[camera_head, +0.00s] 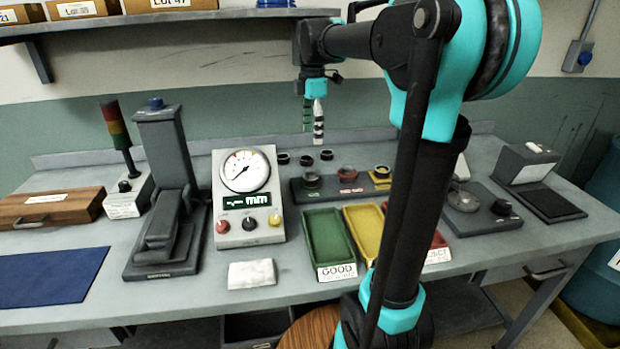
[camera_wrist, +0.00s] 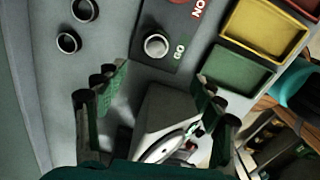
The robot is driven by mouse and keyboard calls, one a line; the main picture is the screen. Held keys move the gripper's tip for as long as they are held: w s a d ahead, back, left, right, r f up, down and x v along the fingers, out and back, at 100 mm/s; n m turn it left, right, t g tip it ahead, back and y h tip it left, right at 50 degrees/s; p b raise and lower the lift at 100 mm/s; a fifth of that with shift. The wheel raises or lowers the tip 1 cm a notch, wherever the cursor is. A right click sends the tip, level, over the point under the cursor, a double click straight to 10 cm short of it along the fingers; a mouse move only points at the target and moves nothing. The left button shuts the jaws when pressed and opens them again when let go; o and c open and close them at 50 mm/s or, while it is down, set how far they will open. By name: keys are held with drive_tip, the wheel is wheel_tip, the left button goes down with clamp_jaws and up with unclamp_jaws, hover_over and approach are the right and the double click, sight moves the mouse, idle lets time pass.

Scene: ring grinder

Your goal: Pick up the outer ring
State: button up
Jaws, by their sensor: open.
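My gripper (camera_head: 313,128) hangs in the air above the back of the bench, fingers pointing down. In the wrist view its two fingers are spread wide, with nothing between their tips (camera_wrist: 161,76). Several small dark rings (camera_head: 305,160) lie on the bench behind a dark gauge block; which is the outer ring I cannot tell. Two loose rings (camera_wrist: 68,42) show at the upper left of the wrist view, apart from the fingers. The gauge block (camera_head: 333,192) has a GO station with a round metal piece (camera_wrist: 156,46) on it.
A dial gauge (camera_head: 248,190) stands left of the gauge block. Green (camera_head: 325,236) and yellow (camera_head: 361,230) trays lie in front, with a red tray (camera_head: 440,240) partly behind my arm. A dark press stand (camera_head: 160,130) is farther left. A shelf with boxes hangs above.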

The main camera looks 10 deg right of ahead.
approach(310, 171)
drive_tip(key=f, duration=0.5)
drive_tip(key=shift+s+d+f, duration=0.15)
drive_tip(key=shift+s+d, duration=0.1)
drive_tip(key=shift+s, duration=0.05)
drive_tip(key=shift+w+a+f, duration=0.1)
drive_tip(key=shift+w+f, duration=0.05)
drive_tip(key=shift+f, duration=1.2)
drive_tip(key=shift+w+a+f, duration=0.1)
drive_tip(key=shift+f, duration=1.2)
drive_tip(key=c, duration=1.4)
drive_tip(key=shift+c, duration=0.2)
